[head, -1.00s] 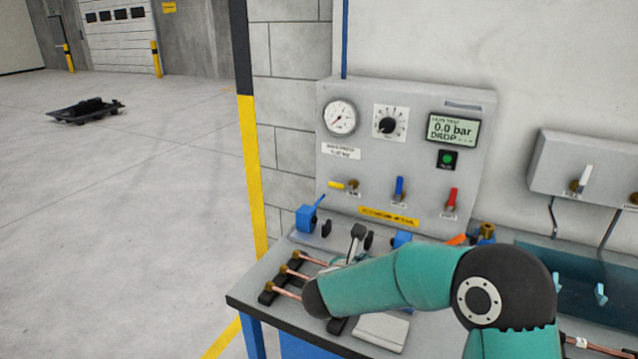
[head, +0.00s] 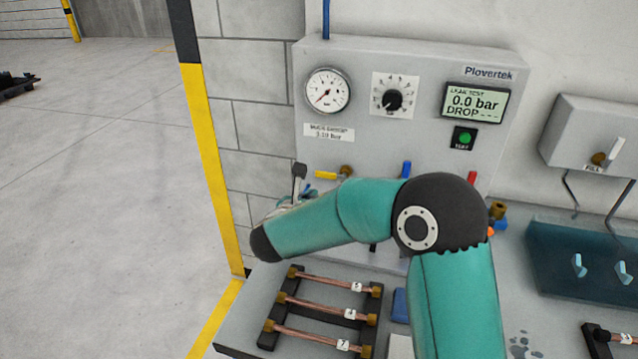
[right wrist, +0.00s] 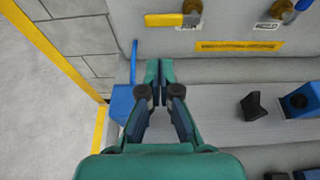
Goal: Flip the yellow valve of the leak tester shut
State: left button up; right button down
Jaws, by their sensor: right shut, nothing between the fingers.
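The yellow valve (head: 332,174) is on the front of the grey leak tester (head: 440,135), its handle lying level and pointing left from a brass body. In the right wrist view the yellow handle (right wrist: 165,19) is level too, at the top. My right gripper (right wrist: 158,68) is shut and empty, just below that handle and apart from it. In the head view my right gripper (head: 298,198) is low and left of the valve, largely hidden by my own arm. My left gripper is not in view.
A blue clamp (right wrist: 122,101) with an upright lever is close left of my fingers. A blue valve (head: 407,168) and a red valve (head: 471,177) are right of the yellow one. Copper tubes (head: 322,307) lie on a black rack in front. The display reads 0.0 bar.

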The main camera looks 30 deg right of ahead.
aim_at(331, 176)
pick_arm(q)
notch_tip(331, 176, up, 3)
jog(key=p, duration=0.3)
pick_arm(e)
jog(key=x, duration=1)
jog(key=shift+s+d+f, duration=0.1)
